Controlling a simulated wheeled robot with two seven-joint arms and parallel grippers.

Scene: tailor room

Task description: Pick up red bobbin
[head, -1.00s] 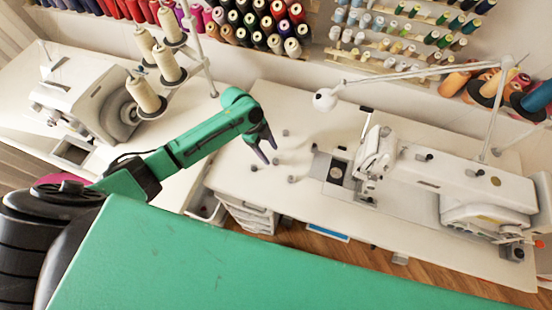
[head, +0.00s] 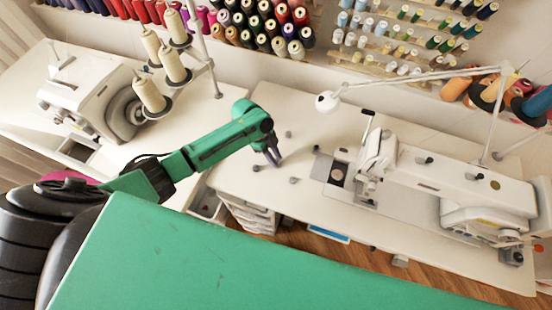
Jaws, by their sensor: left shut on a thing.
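My left gripper (head: 274,158) is over the white sewing table (head: 235,150), pointing down with its dark fingers shut on a small bobbin. The fingers hide that bobbin, and I cannot make out its colour. Several other small greyish bobbins lie apart on the table: one behind the gripper (head: 288,134), one to its left (head: 256,168), one in front to the right (head: 295,181) and one near the sewing machine (head: 316,148). No red shows clearly on any of them. My right gripper is out of view.
A white sewing machine (head: 450,180) stands right of the bobbins, under a white lamp (head: 328,102). A serger (head: 90,95) and a stand with thread cones (head: 172,65) are at the left. Thread spools hang on the back wall. The table around the gripper is mostly free.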

